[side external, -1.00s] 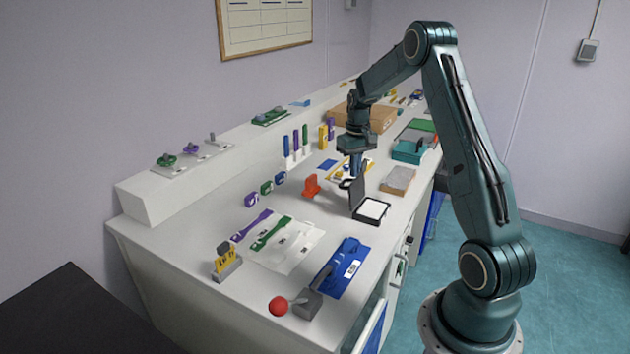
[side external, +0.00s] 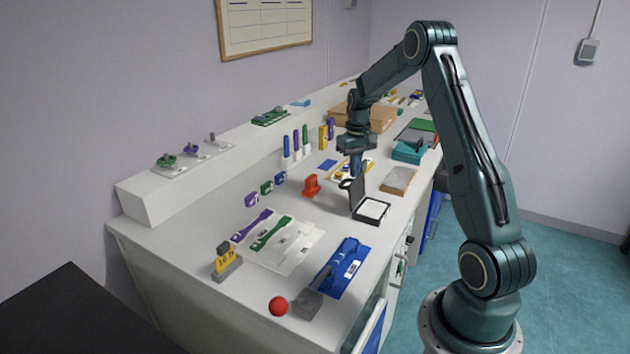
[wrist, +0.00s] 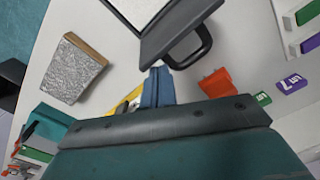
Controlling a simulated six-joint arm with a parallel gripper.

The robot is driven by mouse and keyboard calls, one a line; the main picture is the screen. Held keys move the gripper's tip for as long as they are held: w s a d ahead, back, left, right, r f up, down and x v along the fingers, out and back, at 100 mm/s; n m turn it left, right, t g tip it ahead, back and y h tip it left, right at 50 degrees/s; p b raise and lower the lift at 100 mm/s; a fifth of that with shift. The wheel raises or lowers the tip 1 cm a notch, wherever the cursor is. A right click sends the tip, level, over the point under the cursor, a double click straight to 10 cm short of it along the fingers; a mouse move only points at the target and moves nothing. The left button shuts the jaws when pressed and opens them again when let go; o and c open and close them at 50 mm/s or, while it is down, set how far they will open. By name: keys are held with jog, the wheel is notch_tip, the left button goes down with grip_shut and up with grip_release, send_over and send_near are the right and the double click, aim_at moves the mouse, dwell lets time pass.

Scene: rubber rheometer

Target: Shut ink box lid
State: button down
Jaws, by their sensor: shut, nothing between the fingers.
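The ink box (side external: 371,211) is a shallow black tray with a white pad, lying on the bench. Its dark lid (side external: 358,194) stands up from the box's left edge, so the box is open. A black loop handle juts from the lid's outer face. In the wrist view the lid (wrist: 178,30), its handle (wrist: 205,45) and part of the white pad (wrist: 142,8) show at the top. My gripper (side external: 356,174) is shut and empty, its blue fingers pointing down behind the lid. In the wrist view the fingertips (wrist: 157,72) are close to the lid's edge and handle; contact cannot be told.
A red-orange block (side external: 311,186) stands left of the lid. A grey-topped block (side external: 398,181) lies to the right, with a teal box (side external: 408,152) beyond. A yellow-framed item (side external: 345,171) lies under my gripper. Bench in front of the box is partly clear.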

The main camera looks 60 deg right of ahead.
jog(key=shift+s, duration=0.2)
dwell(0.6)
jog(key=shift+s+f, duration=0.15)
jog(key=shift+s, duration=0.95)
jog(key=shift+s+f, duration=0.1)
jog(key=shift+s, duration=0.95)
jog(key=shift+s+r, duration=0.1)
jog(key=shift+s, duration=0.15)
notch_tip(320, 180, up, 7)
jog(key=shift+r, duration=0.15)
jog(key=shift+w, duration=0.1)
